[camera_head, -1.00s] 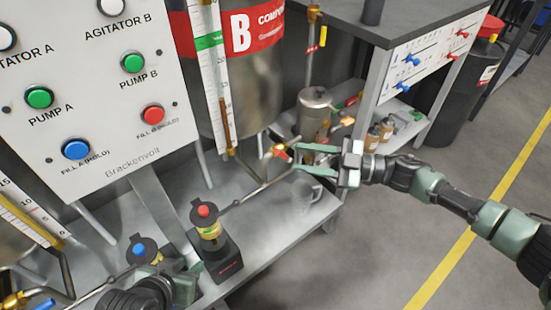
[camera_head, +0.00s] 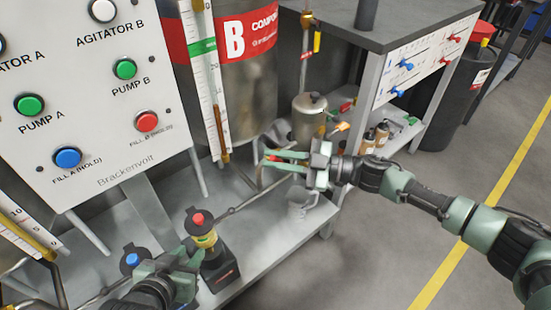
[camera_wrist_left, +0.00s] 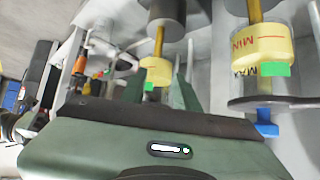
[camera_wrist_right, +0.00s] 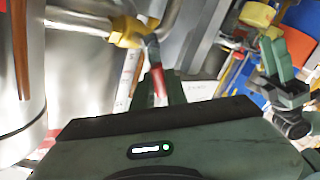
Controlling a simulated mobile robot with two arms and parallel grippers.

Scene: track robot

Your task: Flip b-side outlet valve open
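The b-side outlet valve is a brass body (camera_wrist_right: 128,32) with a red lever handle (camera_wrist_right: 159,86) in the right wrist view. In the head view a bit of its red handle (camera_head: 272,158) shows between the fingers of my right gripper (camera_head: 284,160), below tank B. My right gripper is open, its fingers on either side of the handle; I cannot tell whether they touch it. My left gripper (camera_head: 191,272) is beside the red-knobbed dispenser (camera_head: 199,220). Its fingers are apart in the left wrist view (camera_wrist_left: 157,95), with nothing seen held.
A blue-knobbed dispenser (camera_head: 133,260) is by my left gripper. The floor at right is open.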

